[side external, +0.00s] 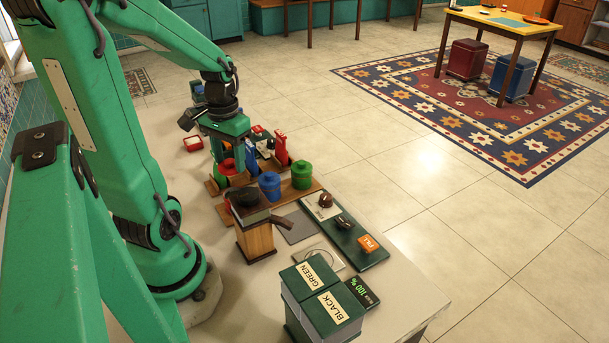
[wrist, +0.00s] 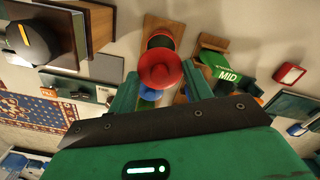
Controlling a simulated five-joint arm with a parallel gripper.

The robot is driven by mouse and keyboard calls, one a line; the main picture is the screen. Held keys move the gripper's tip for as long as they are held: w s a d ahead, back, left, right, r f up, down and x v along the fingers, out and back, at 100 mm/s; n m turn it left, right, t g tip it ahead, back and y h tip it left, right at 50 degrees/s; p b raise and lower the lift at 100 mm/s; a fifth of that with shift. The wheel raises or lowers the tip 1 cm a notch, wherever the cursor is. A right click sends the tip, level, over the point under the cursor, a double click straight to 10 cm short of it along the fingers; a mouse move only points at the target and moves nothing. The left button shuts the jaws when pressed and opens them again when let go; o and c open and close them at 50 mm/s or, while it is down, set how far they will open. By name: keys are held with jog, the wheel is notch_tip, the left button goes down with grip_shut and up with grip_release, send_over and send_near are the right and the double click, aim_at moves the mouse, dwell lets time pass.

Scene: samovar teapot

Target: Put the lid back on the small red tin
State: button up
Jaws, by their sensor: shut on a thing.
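My gripper (side external: 228,163) is low over the wooden board at the table's left side. In the wrist view its green fingers (wrist: 162,72) are shut on a round red lid (wrist: 160,68) with a raised knob. The blue tin (side external: 269,187) and green tin (side external: 302,175) stand to the right of my gripper, with lids on.
A wooden box with a dark top (side external: 256,236) stands in front of the board (side external: 304,194). The GREEN and BLACK boxes (side external: 322,302) stand nearer the camera. A red upright piece (side external: 281,148) is behind my gripper, and a small red box (side external: 193,144) lies left.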

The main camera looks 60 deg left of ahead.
jog(key=shift+s+f, duration=0.1)
jog(key=shift+f, duration=0.1)
jog(key=shift+f, duration=3)
jog(key=shift+f, duration=0.1)
dwell(0.6)
jog(key=o, duration=1.5)
jog(key=shift+r, duration=3.5)
jog(key=shift+c, duration=0.5)
